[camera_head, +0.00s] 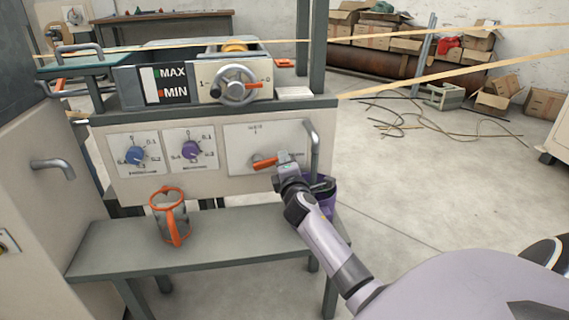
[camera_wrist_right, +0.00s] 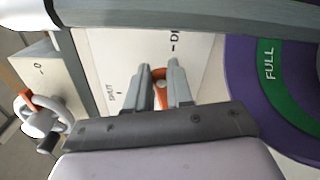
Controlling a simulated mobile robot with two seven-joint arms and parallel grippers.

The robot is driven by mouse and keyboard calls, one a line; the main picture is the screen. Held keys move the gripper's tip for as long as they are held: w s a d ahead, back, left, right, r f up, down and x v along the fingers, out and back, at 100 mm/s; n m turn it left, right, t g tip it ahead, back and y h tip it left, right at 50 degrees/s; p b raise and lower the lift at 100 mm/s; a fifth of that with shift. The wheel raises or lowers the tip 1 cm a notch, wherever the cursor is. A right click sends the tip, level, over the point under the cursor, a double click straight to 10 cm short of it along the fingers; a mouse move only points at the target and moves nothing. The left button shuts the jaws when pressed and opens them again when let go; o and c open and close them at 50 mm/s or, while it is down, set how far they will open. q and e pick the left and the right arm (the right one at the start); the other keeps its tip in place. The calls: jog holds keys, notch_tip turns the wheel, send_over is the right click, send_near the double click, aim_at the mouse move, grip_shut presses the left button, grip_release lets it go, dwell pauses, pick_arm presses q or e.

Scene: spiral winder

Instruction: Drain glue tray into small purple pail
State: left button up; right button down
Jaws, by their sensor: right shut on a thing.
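The glue tray (camera_head: 127,80) is a grey box on top of the machine, with a MAX/MIN level gauge (camera_head: 164,83) on its front. An orange valve handle (camera_head: 262,163) sits on the white panel below. My right gripper (camera_head: 284,160) is shut on this handle; the wrist view shows the handle (camera_wrist_right: 159,76) between the fingers (camera_wrist_right: 161,92), near the SHUT mark and a partly cut-off "D" mark. The small purple pail (camera_head: 328,187) stands under the bent grey spout (camera_head: 314,146), partly hidden by my arm. Its green FULL band shows in the wrist view (camera_wrist_right: 271,65). My left gripper is out of view.
A grey bench (camera_head: 180,247) holds a clear jug (camera_head: 170,216) with orange rim and handle, left of my arm. A handwheel (camera_head: 237,85) and two dials (camera_head: 135,154) are on the machine front. Tan strips run across above. Cables lie on the open floor at right.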

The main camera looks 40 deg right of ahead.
dwell(0.3)
jog(key=c, duration=1)
grip_release()
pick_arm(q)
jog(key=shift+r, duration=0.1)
pick_arm(e)
jog(key=shift+s+a, duration=0.1)
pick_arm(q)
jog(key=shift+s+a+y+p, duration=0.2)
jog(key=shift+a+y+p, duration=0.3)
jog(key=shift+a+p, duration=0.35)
pick_arm(e)
jog(key=v, duration=0.7)
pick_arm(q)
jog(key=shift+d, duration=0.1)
